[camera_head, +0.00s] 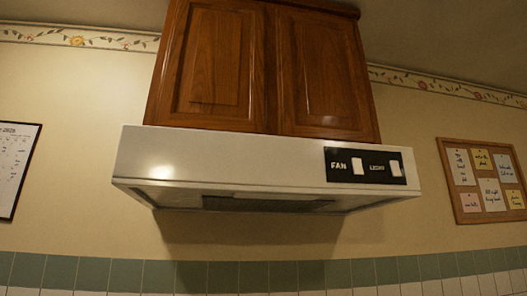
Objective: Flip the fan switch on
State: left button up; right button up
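The fan switch (358,166) is a small white rocker on a black panel (376,179) at the right of the range hood's front. The word FAN stands to its left. A second white rocker (395,168), with a blurred label that seems to read LIGHT, sits to its right. I cannot tell which way either rocker is set. The white range hood (230,158) hangs on the wall in the middle of the view. Neither of my grippers is in view.
A wooden cabinet (318,75) is right above the hood. A cork board with notes (466,212) hangs at the right and a calendar (14,165) at the left edge. Green and white tiles (150,274) run along the bottom. The space before the hood looks clear.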

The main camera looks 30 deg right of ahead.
aim_at(357, 163)
jog(key=j+z, duration=0.1)
jog(key=z, duration=1.5)
